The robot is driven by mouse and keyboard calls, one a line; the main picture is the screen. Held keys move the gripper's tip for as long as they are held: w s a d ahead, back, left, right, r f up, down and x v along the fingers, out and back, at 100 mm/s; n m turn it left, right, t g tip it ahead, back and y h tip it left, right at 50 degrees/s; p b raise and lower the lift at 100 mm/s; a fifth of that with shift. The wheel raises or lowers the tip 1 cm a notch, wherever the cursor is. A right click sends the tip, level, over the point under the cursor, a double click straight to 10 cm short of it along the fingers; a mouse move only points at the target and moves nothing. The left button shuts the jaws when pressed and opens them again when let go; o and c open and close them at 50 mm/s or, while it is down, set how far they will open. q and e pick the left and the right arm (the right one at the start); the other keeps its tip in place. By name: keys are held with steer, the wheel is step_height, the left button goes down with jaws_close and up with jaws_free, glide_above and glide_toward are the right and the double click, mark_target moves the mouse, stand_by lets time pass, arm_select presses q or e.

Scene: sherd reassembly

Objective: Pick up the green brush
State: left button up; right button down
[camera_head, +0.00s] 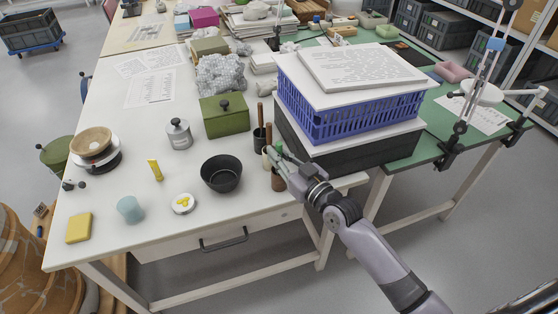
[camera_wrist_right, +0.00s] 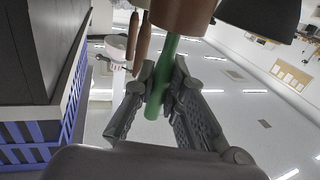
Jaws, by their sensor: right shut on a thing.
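The green brush (camera_wrist_right: 166,80) shows as a green handle between the fingers of my right gripper (camera_wrist_right: 163,88) in the right wrist view. The gripper is shut on the handle. The handle runs into a brown pot (camera_wrist_right: 183,14), so its other end is hidden. In the head view my right gripper (camera_head: 277,158) is at the front right of the white table, just above the brown pot (camera_head: 278,182), with a bit of the green handle (camera_head: 279,147) showing. My left gripper is not in view.
A black cup (camera_head: 259,141) with wooden-handled tools stands close behind the gripper. A blue crate (camera_head: 345,118) stacked on a black one is close on the right. A black bowl (camera_head: 221,174) stands to the left. A green box (camera_head: 225,117) is farther back.

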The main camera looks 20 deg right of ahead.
steer(key=shift+r, duration=0.1)
step_height(320, 180, up, 20)
steer(key=p, duration=0.2)
steer(key=shift+p, duration=0.4)
